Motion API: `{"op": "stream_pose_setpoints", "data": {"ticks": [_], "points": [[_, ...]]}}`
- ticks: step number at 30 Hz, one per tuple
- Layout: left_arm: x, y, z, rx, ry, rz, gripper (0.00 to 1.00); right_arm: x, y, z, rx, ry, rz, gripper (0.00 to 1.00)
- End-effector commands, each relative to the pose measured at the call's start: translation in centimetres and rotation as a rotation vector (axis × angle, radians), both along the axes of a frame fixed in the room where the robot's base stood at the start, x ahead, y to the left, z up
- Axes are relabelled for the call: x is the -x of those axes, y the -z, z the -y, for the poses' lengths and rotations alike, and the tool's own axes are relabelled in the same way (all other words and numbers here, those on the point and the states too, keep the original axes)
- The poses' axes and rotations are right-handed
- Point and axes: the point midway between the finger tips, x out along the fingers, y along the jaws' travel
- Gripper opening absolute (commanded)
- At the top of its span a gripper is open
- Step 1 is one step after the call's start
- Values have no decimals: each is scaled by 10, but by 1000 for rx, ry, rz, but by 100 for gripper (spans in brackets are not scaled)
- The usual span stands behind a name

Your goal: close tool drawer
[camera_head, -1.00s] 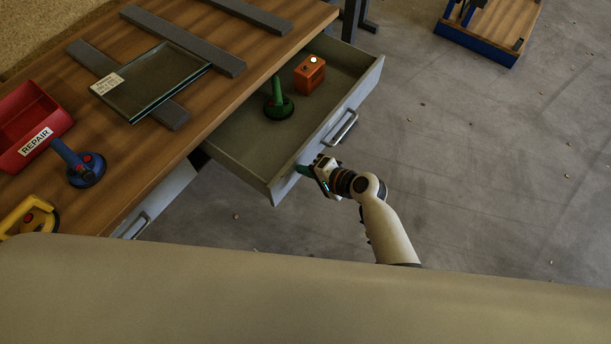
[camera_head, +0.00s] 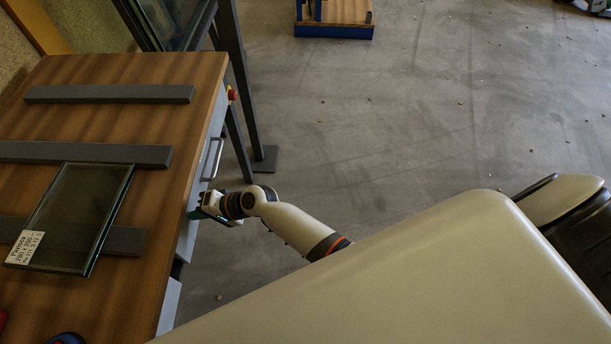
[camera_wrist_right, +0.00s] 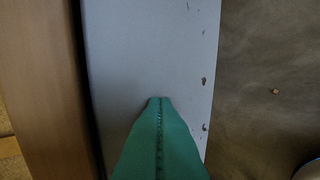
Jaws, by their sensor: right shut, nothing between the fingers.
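The tool drawer's grey front (camera_head: 187,236) is along the right side of the workbench, close under the edge of the wooden top; its handle (camera_head: 213,158) faces the open floor. The drawer's inside is not visible, so I cannot tell whether a small gap remains. My right gripper (camera_head: 198,213) is at the drawer front, nearer to me than the handle. In the right wrist view its green fingers (camera_wrist_right: 160,135) are shut together with nothing between them, pointing at the grey front (camera_wrist_right: 150,45); contact is hard to tell. My left gripper is out of view.
A glass pane (camera_head: 70,220) with a label lies across grey bars (camera_head: 85,153) on the wooden benchtop (camera_head: 140,120). A dark metal frame (camera_head: 236,80) stands beyond the bench. A blue-edged wooden stand (camera_head: 334,30) is farther off.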

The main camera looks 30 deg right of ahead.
Motion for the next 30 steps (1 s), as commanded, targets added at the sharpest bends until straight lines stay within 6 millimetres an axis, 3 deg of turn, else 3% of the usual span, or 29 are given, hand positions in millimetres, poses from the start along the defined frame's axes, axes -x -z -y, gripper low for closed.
{"op": "stream_pose_setpoints", "data": {"ticks": [7, 30], "points": [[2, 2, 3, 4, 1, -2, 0, -5, 0, -9, -2, 0, 0, 0], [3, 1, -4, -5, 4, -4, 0, -5, -3, -12, -7, -1, 4, 0]]}}
